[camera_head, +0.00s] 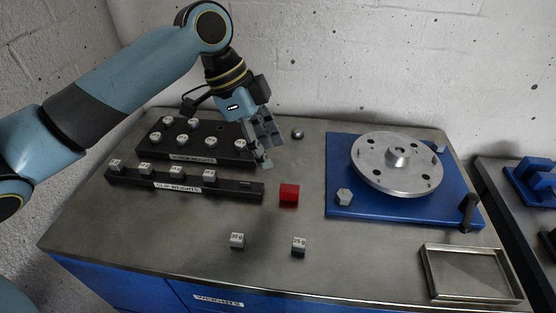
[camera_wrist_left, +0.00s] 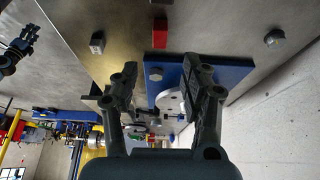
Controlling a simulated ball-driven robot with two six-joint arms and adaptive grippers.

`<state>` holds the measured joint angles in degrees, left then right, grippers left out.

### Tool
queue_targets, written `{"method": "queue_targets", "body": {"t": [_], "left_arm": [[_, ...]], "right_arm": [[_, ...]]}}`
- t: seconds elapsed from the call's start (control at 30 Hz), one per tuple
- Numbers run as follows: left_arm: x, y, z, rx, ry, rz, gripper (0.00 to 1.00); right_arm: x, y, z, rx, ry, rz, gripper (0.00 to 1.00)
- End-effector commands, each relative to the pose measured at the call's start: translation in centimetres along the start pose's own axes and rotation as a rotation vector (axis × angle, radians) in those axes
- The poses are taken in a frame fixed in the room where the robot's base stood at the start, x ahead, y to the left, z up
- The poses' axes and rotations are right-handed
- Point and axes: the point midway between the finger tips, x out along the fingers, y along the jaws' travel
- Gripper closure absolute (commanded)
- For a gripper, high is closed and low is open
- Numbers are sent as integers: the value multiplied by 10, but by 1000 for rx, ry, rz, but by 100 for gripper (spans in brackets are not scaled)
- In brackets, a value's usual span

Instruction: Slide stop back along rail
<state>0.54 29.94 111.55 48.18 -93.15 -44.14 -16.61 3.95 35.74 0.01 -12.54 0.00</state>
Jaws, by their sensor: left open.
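A red block (camera_head: 289,194), which looks like the stop, sits on the grey bench just off the right end of the dark rail (camera_head: 236,187) labelled for clip weights. A small gap seems to separate block and rail. The block also shows at the top of the left wrist view (camera_wrist_left: 160,32). My left gripper (camera_head: 267,150) is open and empty, above the bench behind and left of the red block, near the right end of the rear weight block. Its fingers also show in the left wrist view (camera_wrist_left: 160,78), apart with nothing between them. My right gripper is not in view.
Several weights sit on the rail and on the rear black block (camera_head: 213,148). Two loose weights (camera_head: 237,240) (camera_head: 299,245) lie in front. A blue plate (camera_head: 340,170) with a metal rotor (camera_head: 397,160) stands right, a metal tray (camera_head: 470,294) front right. A nut (camera_head: 297,133) lies behind.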

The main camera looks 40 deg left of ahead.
Motion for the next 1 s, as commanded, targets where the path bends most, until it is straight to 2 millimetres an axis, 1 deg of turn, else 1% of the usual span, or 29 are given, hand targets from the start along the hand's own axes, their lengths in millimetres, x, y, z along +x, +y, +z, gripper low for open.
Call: {"method": "queue_targets", "body": {"t": [0.07,0.17,0.27,0.4,0.5,0.6,0.77,1.0], "left_arm": [[4,1,0,-2,2,2,54],[15,1,-1,-3,3,3,54],[32,2,-1,-4,3,5,54],[62,2,-1,-4,2,5,54],[80,2,-1,-4,2,4,54],[94,1,0,-3,1,3,54],[106,1,0,-1,0,2,54],[108,1,0,0,0,0,54]], "right_arm": [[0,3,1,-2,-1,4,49],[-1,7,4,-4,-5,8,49],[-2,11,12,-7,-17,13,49],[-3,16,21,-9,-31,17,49],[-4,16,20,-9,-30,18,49],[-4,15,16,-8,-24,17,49],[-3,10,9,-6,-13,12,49],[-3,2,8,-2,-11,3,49]]}}
